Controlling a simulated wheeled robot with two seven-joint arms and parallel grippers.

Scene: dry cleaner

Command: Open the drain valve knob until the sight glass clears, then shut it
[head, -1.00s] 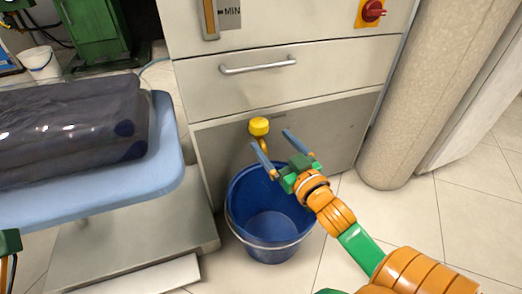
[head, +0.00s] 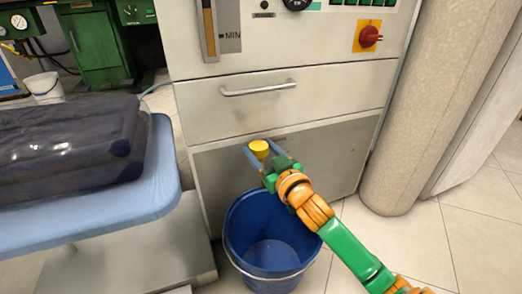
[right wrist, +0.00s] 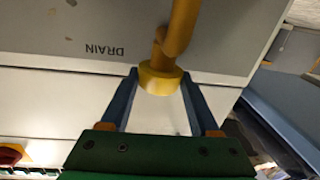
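The yellow drain knob (head: 259,148) sits low on the front of the grey machine, above the blue bucket. My right gripper (head: 262,151) is at the knob, with a blue finger on either side of it. In the right wrist view the round knob (right wrist: 160,78) lies between the fingertips, beside the word DRAIN on the panel. The fingers look apart, with narrow gaps at the knob; I see no firm grip. The sight glass (head: 209,30) is a vertical strip beside the MIN mark, brownish, its top cut off. My left gripper is out of view.
The blue bucket (head: 233,232) stands on the floor below the knob. A blue-topped table (head: 160,175) with dark wrapped bundles is at the left. A red switch (head: 370,36) is at the upper right of the machine. A thick column (head: 410,120) stands at the right.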

